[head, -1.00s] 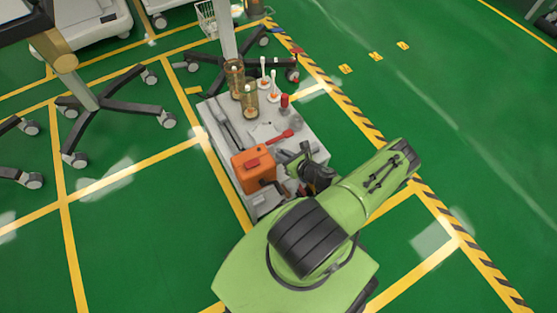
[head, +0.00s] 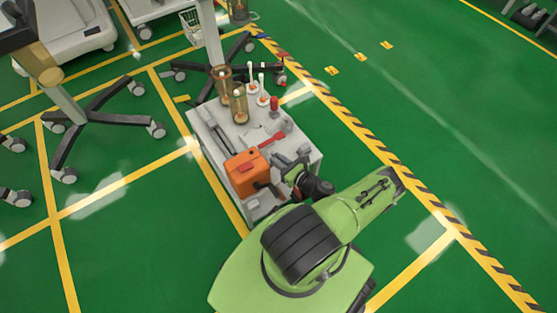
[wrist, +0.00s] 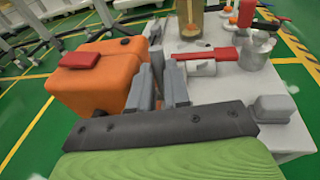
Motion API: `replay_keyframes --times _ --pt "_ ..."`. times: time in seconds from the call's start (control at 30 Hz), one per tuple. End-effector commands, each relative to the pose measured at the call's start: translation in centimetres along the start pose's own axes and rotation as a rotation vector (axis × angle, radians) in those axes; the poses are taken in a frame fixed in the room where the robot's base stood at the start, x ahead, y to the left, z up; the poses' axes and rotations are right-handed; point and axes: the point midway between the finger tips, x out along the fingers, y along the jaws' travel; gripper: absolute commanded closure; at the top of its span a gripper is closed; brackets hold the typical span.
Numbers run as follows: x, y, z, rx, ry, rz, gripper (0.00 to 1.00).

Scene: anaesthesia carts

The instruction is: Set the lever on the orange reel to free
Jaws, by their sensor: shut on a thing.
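The orange reel (head: 246,172) is a boxy orange housing with a red piece on top, at the near left of the grey cart top. In the wrist view the reel (wrist: 100,77) fills the left side, with its red piece (wrist: 80,60) and a small dark spot on top. My gripper (head: 278,166) is at the reel's right side. In the wrist view its grey fingers (wrist: 160,82) stand close beside the reel, shut on a small part there that looks like the lever. The fingers mostly hide that part, so its setting cannot be read.
The cart top (head: 215,160) also holds two amber cylinders (head: 239,104), a red-handled tool (head: 271,138) and long grey bars (head: 213,131). A metal canister (wrist: 257,50) stands beyond my gripper in the wrist view. Wheeled stands are at left; green floor is open at right.

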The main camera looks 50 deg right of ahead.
Motion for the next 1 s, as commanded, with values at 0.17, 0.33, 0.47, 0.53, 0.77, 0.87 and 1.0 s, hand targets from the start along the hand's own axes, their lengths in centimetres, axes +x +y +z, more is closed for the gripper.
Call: replay_keyframes --times 0.17,0.33,0.47,0.53,0.77,0.87,1.0 --pt "0.0 0.0 -0.1 0.0 0.005 -0.001 0.73" --pt "0.0 0.0 -0.1 0.001 0.003 0.0 0.73" --pt "-0.5 -0.1 -0.1 0.001 0.004 -0.002 0.73" --pt "-1.5 -0.1 0.0 0.002 0.004 -0.003 0.73" --pt "-7.8 -0.1 0.1 0.002 0.005 -0.007 0.73" --pt "-10.7 -0.1 0.1 0.001 0.005 -0.007 0.73" --pt "-13.8 -0.1 0.0 0.0 0.005 -0.004 0.73"
